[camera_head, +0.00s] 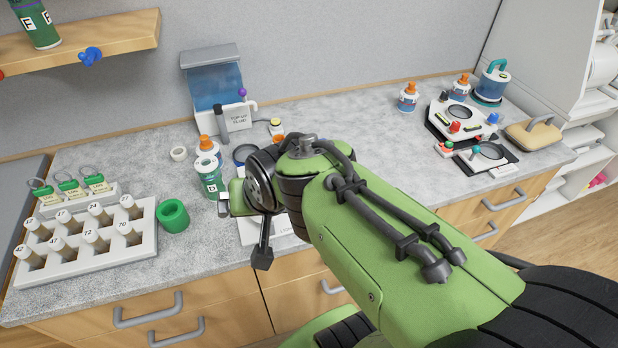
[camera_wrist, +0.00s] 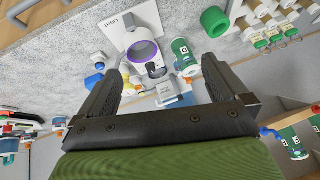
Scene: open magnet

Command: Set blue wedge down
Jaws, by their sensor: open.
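My gripper (camera_wrist: 164,84) is open in the wrist view, with a dark finger on each side. I see nothing held between the fingers; the counter items in the gap appear to lie beyond them. I cannot make out a blue wedge with certainty. A small blue piece (camera_wrist: 93,80) shows beside the left finger in the wrist view, but its shape is unclear.
A white device with a purple ring (camera_wrist: 142,52) stands on the counter. The head view shows a fluid dispenser (camera_head: 217,88), a green-labelled bottle (camera_head: 208,178), a green ring (camera_head: 173,215) and a white vial rack (camera_head: 140,243). A white apparatus (camera_head: 440,118) stands right; mid-right counter is clear.

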